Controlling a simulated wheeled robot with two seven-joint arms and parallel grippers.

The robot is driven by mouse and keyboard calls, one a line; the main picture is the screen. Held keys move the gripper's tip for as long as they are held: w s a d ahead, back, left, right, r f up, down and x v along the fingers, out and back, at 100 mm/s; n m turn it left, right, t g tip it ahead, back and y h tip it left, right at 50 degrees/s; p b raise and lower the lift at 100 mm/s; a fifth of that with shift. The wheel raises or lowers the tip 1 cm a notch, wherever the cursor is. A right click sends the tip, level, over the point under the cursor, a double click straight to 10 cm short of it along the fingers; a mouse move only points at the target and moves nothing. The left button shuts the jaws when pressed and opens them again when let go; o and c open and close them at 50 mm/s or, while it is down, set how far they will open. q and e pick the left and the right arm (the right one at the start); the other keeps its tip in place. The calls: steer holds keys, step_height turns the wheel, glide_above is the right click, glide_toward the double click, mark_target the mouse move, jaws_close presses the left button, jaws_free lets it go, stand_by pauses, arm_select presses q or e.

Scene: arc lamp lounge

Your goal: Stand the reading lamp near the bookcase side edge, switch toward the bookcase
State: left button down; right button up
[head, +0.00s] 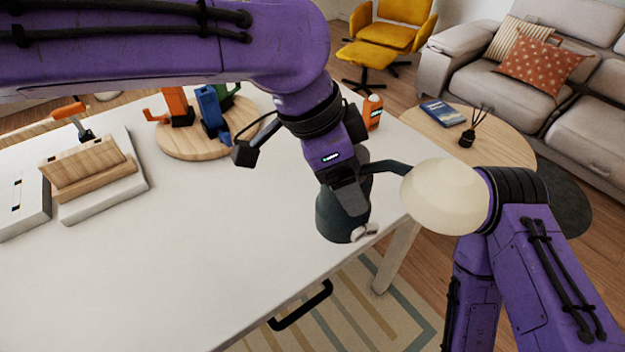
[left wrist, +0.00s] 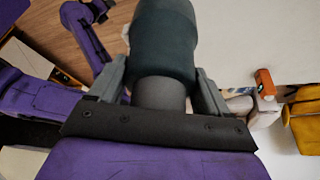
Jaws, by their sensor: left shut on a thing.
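The reading lamp has a dark teal body (head: 332,217), a thin dark arm and a cream dome shade (head: 440,196). My left gripper (head: 348,190) is shut on the lamp, over the white table (head: 215,235) close to its right corner. In the left wrist view the fingers (left wrist: 163,85) close on a grey neck (left wrist: 160,95), with the teal body (left wrist: 163,40) beyond. A pale switch knob (head: 365,232) sticks out low on the body toward the lower right. I cannot tell whether the base touches the table. The right gripper is not in view, and no bookcase is recognisable.
A round wooden board (head: 185,145) with orange, blue and green items stands at the back. An orange bottle (head: 372,112) is behind the lamp. The middle of the tabletop is clear. My right arm (head: 545,270) is beside the shade.

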arm_select(q)
steer(key=shift+w+a+f+p, duration=0.2)
steer(key=shift+w+a, duration=0.05)
steer(key=shift+w, duration=0.3)
steer(key=shift+w+a+f+p, duration=0.15)
steer(key=shift+w+a+p, duration=0.05)
steer(key=shift+w, duration=0.3)
steer(key=w+a+f+p, duration=0.2)
steer(key=w+a+f, duration=0.1)
steer(key=w+f, duration=0.6)
step_height(320, 180, down, 3)
steer(key=shift+a+r, duration=0.15)
steer(key=shift+a, duration=0.2)
steer(key=shift+c, duration=0.6)
jaws_free()
steer(key=shift+o, duration=0.6)
steer(key=shift+s+r, duration=0.1)
steer(key=shift+s, duration=0.05)
arm_select(e)
steer(key=s+r, duration=0.2)
steer(key=r, duration=0.1)
steer(key=shift+r, duration=0.3)
